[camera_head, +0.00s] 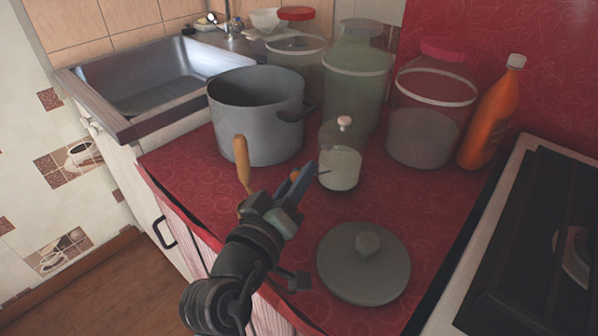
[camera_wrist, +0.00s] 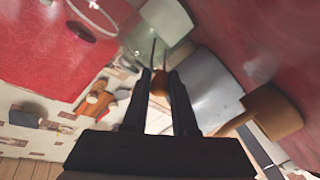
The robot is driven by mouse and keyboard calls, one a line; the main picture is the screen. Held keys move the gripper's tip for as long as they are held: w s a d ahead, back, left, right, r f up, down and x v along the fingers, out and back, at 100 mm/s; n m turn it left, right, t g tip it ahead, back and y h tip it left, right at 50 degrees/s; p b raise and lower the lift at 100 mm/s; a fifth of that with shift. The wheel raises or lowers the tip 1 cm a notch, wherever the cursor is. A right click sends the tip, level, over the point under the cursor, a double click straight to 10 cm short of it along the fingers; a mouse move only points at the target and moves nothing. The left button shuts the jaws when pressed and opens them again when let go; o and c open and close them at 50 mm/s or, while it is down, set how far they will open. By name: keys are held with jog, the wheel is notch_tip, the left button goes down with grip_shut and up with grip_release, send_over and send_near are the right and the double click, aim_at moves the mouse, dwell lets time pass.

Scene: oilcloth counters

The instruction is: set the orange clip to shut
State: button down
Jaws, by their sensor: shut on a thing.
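My gripper (camera_head: 298,184) is over the red counter, beside the small glass jar. In the wrist view its two dark fingers (camera_wrist: 160,85) are closed on a small orange-brown piece, which I take to be the orange clip (camera_wrist: 159,82). Two thin dark prongs reach out beyond it, with a narrow gap between them. In the head view the fingers largely hide the clip, so its setting is hard to tell.
The small glass jar (camera_head: 341,172) is close to the fingertips. A grey lid (camera_head: 364,275) lies in front. Large jars (camera_head: 357,85) and an orange bottle (camera_head: 492,115) stand behind.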

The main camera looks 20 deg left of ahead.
jog(key=shift+w+d+r+m+g+p, duration=0.15)
jog(key=shift+r+g+p, duration=0.4)
jog(key=shift+p, duration=1.5)
jog(key=shift+w+r+m+g+p, duration=0.15)
jog(key=shift+r+g+p, duration=0.4)
jog(key=shift+p, duration=1.45)
jog(key=g+p, duration=0.1)
jog(key=p, duration=0.2)
jog(key=g+p, duration=0.1)
jog(key=p, duration=0.2)
jog(key=shift+w+d+r+m+p, duration=0.15)
jog(key=shift+w+r+m+p, duration=0.15)
jog(key=shift+r+p, duration=0.1)
jog(key=shift+w+g+y+p, duration=0.1)
jog(key=shift+g+y+p, duration=0.2)
jog(key=shift+p, duration=0.4)
jog(key=shift+f+p, duration=0.15)
jog(key=shift+p, duration=0.2)
jog(key=c, duration=0.7)
grip_release()
jog(key=shift+w, duration=0.1)
jog(key=p+v, duration=0.1)
jog(key=v, duration=1.2)
